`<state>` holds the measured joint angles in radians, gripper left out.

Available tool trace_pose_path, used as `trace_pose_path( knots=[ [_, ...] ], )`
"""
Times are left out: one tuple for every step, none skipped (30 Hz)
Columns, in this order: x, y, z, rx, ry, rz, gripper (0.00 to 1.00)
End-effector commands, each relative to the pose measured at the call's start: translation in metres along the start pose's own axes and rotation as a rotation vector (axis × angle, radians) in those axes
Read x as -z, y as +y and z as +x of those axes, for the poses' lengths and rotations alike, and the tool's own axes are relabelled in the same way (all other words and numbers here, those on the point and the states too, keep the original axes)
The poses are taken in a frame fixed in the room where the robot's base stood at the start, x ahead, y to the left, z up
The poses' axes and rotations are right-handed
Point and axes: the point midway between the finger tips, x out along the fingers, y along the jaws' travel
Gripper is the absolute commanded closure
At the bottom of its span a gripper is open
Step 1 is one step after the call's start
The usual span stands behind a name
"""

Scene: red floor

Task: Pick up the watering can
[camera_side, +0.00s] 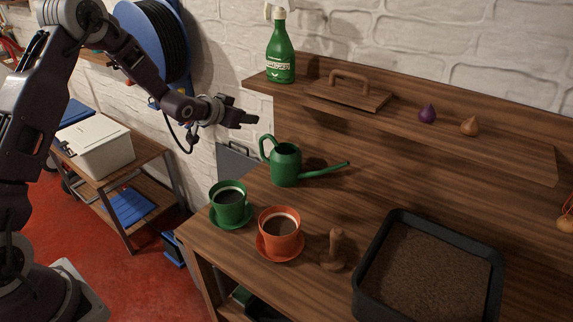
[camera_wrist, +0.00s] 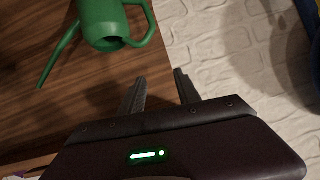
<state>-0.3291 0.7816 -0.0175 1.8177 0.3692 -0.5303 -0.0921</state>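The green watering can (camera_side: 286,165) stands upright on the wooden workbench, its long spout pointing right and its loop handle on the left. In the wrist view the can (camera_wrist: 101,22) is at the top left, with its handle towards the fingers. My gripper (camera_side: 252,119) is above and to the left of the can in the side view, apart from it. In the wrist view the two fingers of my gripper (camera_wrist: 160,83) are spread with nothing between them.
A green pot (camera_side: 230,209) and an orange pot (camera_side: 279,238) stand in front of the can. A black soil tray (camera_side: 365,270) is at right. A small brown object (camera_side: 337,250) lies between. A raised shelf (camera_side: 330,112) behind holds a green spray bottle (camera_side: 280,55) and bulbs.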

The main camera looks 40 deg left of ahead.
Motion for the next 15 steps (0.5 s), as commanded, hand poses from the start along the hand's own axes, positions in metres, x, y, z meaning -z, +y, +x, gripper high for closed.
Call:
trace_pose_path(
  knots=[
    [-0.029, -0.005, 0.028, -0.017, 0.026, -0.016, 0.61],
    [-0.042, -0.007, 0.041, -0.028, 0.052, -0.024, 0.61],
    [-0.058, -0.008, 0.054, -0.042, 0.082, -0.034, 0.61],
    [-0.068, -0.009, 0.061, -0.050, 0.104, -0.042, 0.61],
    [-0.077, -0.009, 0.067, -0.058, 0.121, -0.049, 0.61],
    [-0.087, -0.008, 0.072, -0.068, 0.140, -0.056, 0.61],
    [-0.092, -0.009, 0.075, -0.072, 0.151, -0.061, 0.61],
    [-0.096, -0.009, 0.077, -0.075, 0.161, -0.065, 0.61],
    [-0.100, -0.008, 0.081, -0.078, 0.168, -0.068, 0.61],
    [-0.100, -0.008, 0.083, -0.080, 0.173, -0.068, 0.61],
    [-0.100, -0.007, 0.087, -0.081, 0.174, -0.068, 0.61],
    [-0.098, -0.006, 0.092, -0.081, 0.176, -0.069, 0.61],
    [-0.097, -0.006, 0.096, -0.081, 0.176, -0.068, 0.61],
    [-0.096, -0.005, 0.100, -0.082, 0.175, -0.067, 0.61],
    [-0.094, -0.004, 0.106, -0.082, 0.175, -0.067, 0.61]
  ],
)
